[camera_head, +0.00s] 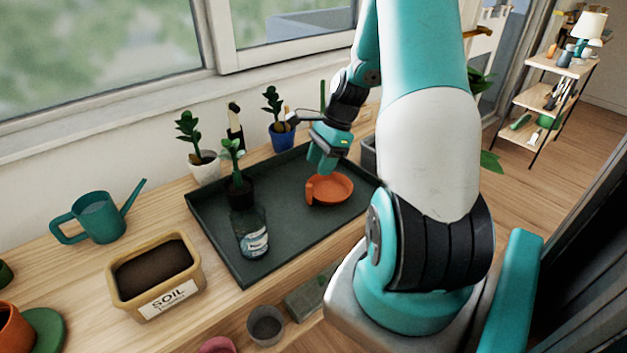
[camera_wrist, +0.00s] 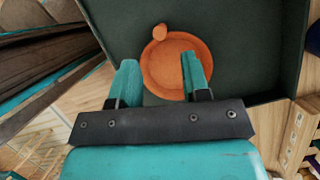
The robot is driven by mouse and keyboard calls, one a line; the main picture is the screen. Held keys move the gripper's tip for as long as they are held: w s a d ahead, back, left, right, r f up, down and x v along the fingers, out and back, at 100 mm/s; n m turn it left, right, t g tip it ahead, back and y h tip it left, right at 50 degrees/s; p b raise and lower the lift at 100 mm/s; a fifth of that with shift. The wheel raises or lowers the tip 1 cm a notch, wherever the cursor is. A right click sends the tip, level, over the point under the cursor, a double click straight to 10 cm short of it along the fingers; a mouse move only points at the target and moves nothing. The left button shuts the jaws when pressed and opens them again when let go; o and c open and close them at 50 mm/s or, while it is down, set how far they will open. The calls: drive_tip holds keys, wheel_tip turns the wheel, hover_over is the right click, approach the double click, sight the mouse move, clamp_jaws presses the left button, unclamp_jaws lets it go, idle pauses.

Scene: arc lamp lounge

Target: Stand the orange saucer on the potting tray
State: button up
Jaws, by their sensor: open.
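The orange saucer (camera_head: 331,192) rests on the dark green potting tray (camera_head: 290,228), toward its right end. A small orange tab or handle stands at the saucer's edge. My gripper (camera_head: 322,168) is above the far side of the saucer. In the wrist view the saucer (camera_wrist: 165,68) lies below the open fingers, and my gripper (camera_wrist: 158,78) appears empty. The tray (camera_wrist: 250,45) surrounds the saucer there. I cannot tell whether a fingertip touches the saucer.
A dark glass bottle (camera_head: 252,235) and a black-potted plant (camera_head: 238,185) stand on the tray. Potted plants stand behind it by the window. A soil box (camera_head: 155,280) and teal watering can (camera_head: 97,216) are to the left. The tray's middle is clear.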

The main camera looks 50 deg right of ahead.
drive_tip(key=w+a+r+n, duration=0.1)
drive_tip(key=a+r+n, duration=0.5)
drive_tip(key=a, duration=0.3)
drive_tip(key=w+a+r+n, duration=0.1)
drive_tip(key=a+r+n, duration=0.5)
drive_tip(key=a, duration=0.3)
drive_tip(key=s+a+r+n+g, duration=0.1)
drive_tip(key=s+a+r+n, duration=0.1)
drive_tip(key=s+a+n, duration=0.5)
drive_tip(key=s+a+r+n, duration=0.3)
drive_tip(key=s+a+n, duration=0.4)
drive_tip(key=a+n, duration=0.4)
drive_tip(key=shift+s+a+r+g, duration=0.15)
drive_tip(key=shift+s+r+g, duration=0.15)
drive_tip(key=shift+g, duration=0.1)
